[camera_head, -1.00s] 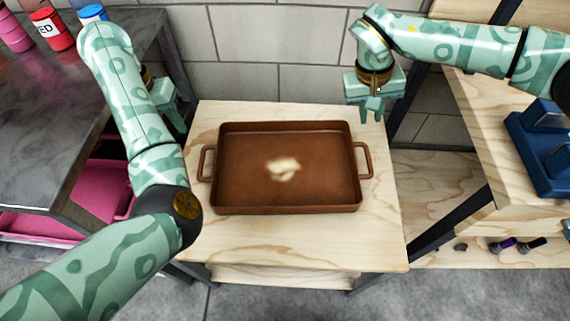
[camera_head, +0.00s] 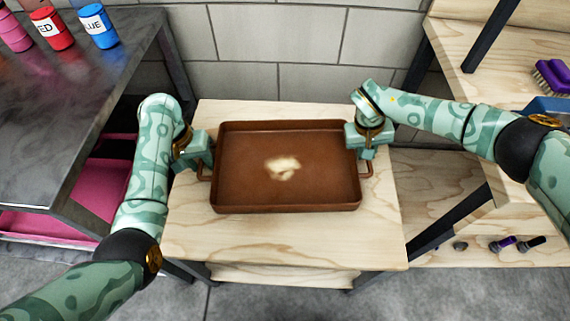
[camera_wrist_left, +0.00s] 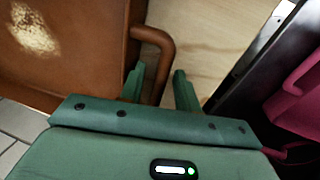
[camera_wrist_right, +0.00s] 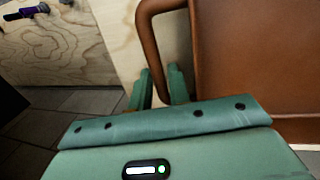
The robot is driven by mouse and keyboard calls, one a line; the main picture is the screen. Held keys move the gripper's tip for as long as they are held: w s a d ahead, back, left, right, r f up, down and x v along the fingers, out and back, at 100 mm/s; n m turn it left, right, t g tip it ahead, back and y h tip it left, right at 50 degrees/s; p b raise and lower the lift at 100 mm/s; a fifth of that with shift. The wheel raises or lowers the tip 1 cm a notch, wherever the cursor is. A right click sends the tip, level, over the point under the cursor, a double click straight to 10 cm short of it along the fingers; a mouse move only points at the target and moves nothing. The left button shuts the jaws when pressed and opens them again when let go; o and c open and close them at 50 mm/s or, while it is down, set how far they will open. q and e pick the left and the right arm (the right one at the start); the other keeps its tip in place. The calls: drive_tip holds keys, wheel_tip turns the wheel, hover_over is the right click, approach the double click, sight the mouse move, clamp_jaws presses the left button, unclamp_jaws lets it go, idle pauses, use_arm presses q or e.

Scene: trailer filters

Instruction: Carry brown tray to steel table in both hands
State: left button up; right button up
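The brown tray (camera_head: 285,200) lies flat on a light wooden table (camera_head: 300,240), with a pale smudge on its floor. The steel table (camera_head: 80,90) stands to the left. My left gripper (camera_head: 207,165) is at the tray's left handle (camera_head: 204,173). In the left wrist view its open fingers (camera_wrist_left: 158,88) stand on either side of that handle (camera_wrist_left: 167,50). My right gripper (camera_head: 366,155) is at the right handle (camera_head: 369,170). In the right wrist view its fingers (camera_wrist_right: 160,86) stand apart, with that handle (camera_wrist_right: 148,35) between them.
Red (camera_head: 53,28) and blue (camera_head: 98,26) labelled bottles stand at the back of the steel table, whose front is clear. A pink bin (camera_head: 100,185) sits below it. A wooden bench (camera_head: 470,90) with a purple brush (camera_head: 551,75) stands at right. A block wall is behind.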

use_arm(q)
drive_tip(key=shift+f, duration=0.2)
use_arm(e)
drive_tip(key=shift+f, duration=0.15)
use_arm(q)
drive_tip(key=c, duration=0.4)
use_arm(e)
clamp_jaws()
use_arm(q)
clamp_jaws()
drive_tip(key=shift+r, duration=0.1)
